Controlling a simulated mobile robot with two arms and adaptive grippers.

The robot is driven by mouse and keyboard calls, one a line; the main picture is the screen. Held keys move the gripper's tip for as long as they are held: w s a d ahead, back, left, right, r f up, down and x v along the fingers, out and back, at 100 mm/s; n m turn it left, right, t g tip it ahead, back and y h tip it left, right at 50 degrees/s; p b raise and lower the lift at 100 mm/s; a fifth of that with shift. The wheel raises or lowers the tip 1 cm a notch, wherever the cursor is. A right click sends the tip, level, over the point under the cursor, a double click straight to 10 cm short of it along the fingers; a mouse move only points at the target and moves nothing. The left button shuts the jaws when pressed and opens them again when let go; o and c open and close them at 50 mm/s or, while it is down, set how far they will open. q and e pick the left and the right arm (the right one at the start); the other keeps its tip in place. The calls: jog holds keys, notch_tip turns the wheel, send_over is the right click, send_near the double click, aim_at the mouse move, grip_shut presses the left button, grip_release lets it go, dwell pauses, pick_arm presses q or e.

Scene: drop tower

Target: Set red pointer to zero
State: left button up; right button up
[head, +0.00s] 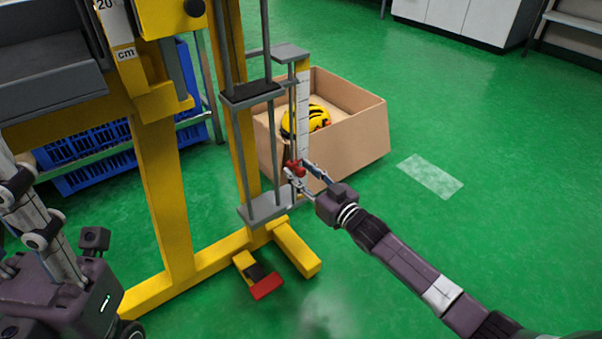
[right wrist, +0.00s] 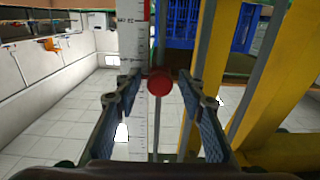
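The red pointer (head: 297,167) sits low on the thin vertical rod beside a white scale strip (head: 304,105) on the drop tower. In the right wrist view it shows as a round red knob (right wrist: 160,82), with the scale (right wrist: 133,35) just left of it. My right gripper (head: 303,172) is at the pointer. In the right wrist view its two fingers stand on either side of the knob, apart, with visible gaps. The scale's fine marks are too small to read. I cannot make out my left gripper.
The yellow tower frame (head: 165,190) stands left of the pointer, with a grey lower plate (head: 265,210) below it. A cardboard box (head: 350,140) holding a yellow helmet (head: 308,121) stands behind. Blue crates (head: 90,160) are at the left.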

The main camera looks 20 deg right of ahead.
grip_shut()
jog(key=shift+r, duration=0.2)
dwell(0.3)
